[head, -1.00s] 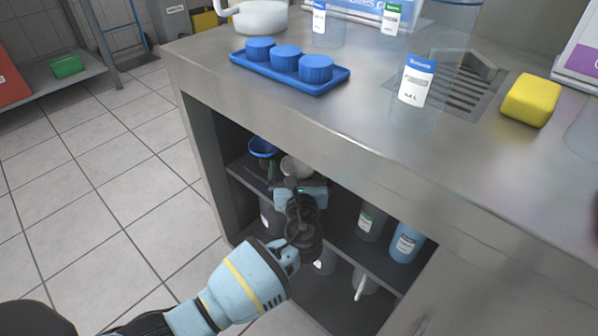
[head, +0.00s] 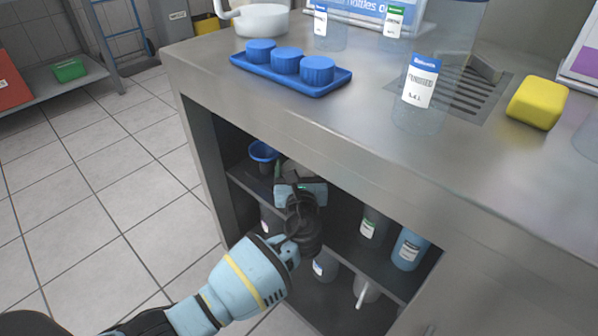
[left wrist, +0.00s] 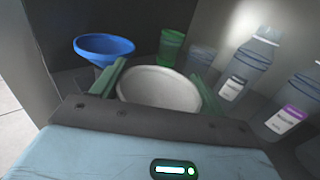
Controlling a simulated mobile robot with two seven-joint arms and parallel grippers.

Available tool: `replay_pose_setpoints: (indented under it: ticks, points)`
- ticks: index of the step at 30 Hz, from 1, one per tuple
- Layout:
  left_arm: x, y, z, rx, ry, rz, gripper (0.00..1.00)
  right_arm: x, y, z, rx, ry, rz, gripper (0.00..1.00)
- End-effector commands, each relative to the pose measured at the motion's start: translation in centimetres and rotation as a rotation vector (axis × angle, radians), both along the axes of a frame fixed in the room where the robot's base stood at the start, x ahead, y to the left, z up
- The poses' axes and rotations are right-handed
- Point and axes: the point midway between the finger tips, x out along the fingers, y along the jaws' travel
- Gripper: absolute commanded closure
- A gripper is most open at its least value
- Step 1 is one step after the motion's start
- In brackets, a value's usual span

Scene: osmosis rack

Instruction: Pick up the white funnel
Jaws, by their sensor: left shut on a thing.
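The white funnel (left wrist: 158,88) sits between the two green fingers of my left gripper (left wrist: 158,84) in the left wrist view, its round mouth facing the camera. My left gripper is shut on it. In the head view my left arm reaches into the open cabinet, and my left gripper (head: 292,172) is at the upper shelf. There the funnel is mostly hidden behind the gripper, with only a pale part of its rim showing. Whether the funnel touches the shelf cannot be told. My right gripper is not in view.
A blue funnel (left wrist: 104,47) stands close left of the gripper; it also shows in the head view (head: 263,151). A green beaker (left wrist: 172,46) is behind. Labelled bottles (left wrist: 249,62) stand to the right. The steel counter (head: 330,125) overhangs the shelf (head: 340,252).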

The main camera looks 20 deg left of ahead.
Motion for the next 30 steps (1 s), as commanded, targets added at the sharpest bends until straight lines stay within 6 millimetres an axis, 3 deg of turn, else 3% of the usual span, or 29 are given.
replay_pose_setpoints:
  ticks: [8,15,23,30]
  points:
    - [0.0,0.0,1.1,0.0,-0.001,0.0,0.48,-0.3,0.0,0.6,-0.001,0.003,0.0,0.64]
    - [0.0,0.0,4.4,-0.001,-0.004,0.0,0.48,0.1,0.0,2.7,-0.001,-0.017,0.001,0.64]
    - [-4.7,0.8,4.3,0.001,0.0,0.0,0.48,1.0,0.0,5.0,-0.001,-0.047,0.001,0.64]
    - [-10.1,1.7,4.8,0.001,0.0,0.0,0.48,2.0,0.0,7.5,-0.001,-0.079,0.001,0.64]
